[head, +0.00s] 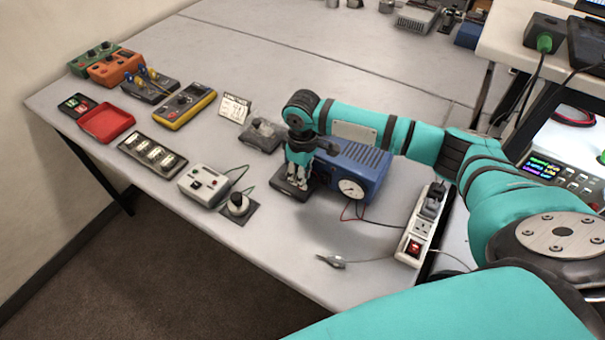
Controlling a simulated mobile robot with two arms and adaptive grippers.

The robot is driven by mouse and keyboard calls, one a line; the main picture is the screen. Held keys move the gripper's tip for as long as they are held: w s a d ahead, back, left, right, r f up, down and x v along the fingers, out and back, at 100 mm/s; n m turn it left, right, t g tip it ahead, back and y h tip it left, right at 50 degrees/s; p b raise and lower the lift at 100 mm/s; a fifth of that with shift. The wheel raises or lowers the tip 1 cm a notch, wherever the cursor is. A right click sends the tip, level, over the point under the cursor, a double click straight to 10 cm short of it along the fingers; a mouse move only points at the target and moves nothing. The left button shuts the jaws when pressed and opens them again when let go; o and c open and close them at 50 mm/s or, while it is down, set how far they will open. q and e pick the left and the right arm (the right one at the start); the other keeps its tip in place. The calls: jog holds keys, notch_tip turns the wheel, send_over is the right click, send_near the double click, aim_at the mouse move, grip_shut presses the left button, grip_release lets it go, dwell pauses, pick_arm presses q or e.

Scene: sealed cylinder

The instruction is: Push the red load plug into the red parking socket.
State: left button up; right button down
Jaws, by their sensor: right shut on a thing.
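My right gripper (298,178) points down just left of the blue box (368,172), over a small dark base (287,192) on the table. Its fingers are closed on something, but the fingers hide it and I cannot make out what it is. I cannot pick out the red load plug or the red parking socket for sure. A red lead and a dark lead (346,211) run down by the front of the blue box, near its round gauge (352,189). My left gripper is not in view.
A grey control box (204,184) and a dark base with a round knob (238,206) stand left of the gripper. A white power strip (418,238) and a loose cable end (333,262) lie to the right and front. The front table area is mostly clear.

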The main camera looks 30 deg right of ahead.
jog(key=shift+f, duration=0.45)
jog(key=c, duration=1.1)
grip_release()
jog(key=shift+r, duration=0.1)
jog(key=shift+r, duration=0.15)
notch_tip(320, 180, up, 11)
jog(key=shift+f, duration=0.1)
jog(key=shift+s+a+r, duration=0.1)
jog(key=shift+a+r, duration=0.05)
jog(key=shift+r, duration=0.25)
jog(key=shift+f, duration=0.1)
